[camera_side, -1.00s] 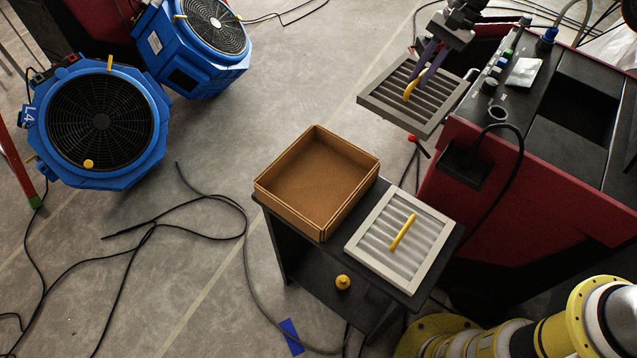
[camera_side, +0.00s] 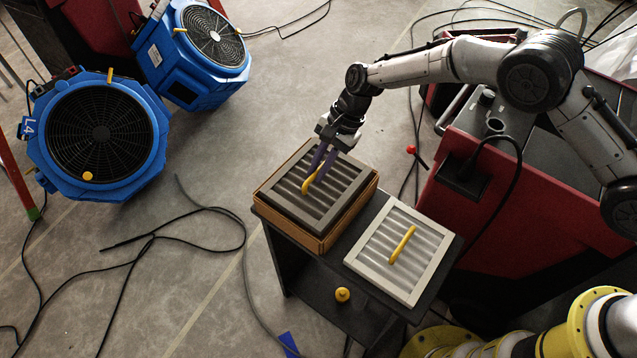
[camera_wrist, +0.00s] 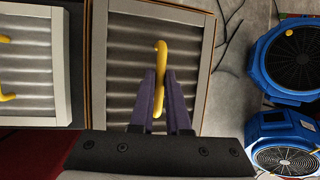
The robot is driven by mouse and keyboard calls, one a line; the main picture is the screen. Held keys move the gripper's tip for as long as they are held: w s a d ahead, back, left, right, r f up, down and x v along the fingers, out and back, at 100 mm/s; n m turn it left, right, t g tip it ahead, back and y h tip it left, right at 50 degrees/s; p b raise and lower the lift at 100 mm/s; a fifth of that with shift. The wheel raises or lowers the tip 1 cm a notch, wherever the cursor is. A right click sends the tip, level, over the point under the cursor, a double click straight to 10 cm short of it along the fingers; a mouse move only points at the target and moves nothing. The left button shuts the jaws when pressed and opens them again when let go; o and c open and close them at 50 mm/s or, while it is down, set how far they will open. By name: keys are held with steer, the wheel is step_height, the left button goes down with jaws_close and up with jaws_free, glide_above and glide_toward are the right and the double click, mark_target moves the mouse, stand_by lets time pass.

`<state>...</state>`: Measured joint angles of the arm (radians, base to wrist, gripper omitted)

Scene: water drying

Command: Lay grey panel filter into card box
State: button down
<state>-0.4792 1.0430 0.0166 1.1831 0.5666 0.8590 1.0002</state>
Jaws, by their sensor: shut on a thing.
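The grey panel filter (camera_side: 335,178) has dark slats and a yellow handle. In the side view it lies level within the walls of the card box (camera_side: 317,243), about at the rim; I cannot tell whether it touches the bottom. My gripper (camera_side: 318,175) has purple fingers and is shut on the filter's yellow handle from above. In the wrist view the fingers (camera_wrist: 160,105) pinch the handle, and the filter (camera_wrist: 118,60) fills the middle with the box edge along its sides. The box's inside is hidden under the filter.
A white-framed filter (camera_side: 412,222) with a yellow handle lies beside the box on the black cabinet (camera_side: 310,285). The red machine (camera_side: 490,220) stands at right. Blue fans (camera_side: 100,135) and loose cables are on the floor at left.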

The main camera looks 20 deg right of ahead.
steer(key=shift+f, duration=2.45)
steer(key=shift+f, duration=0.15)
steer(key=c, duration=0.9)
jaws_free()
steer(key=v, duration=1.2)
steer(key=shift+d, duration=0.1)
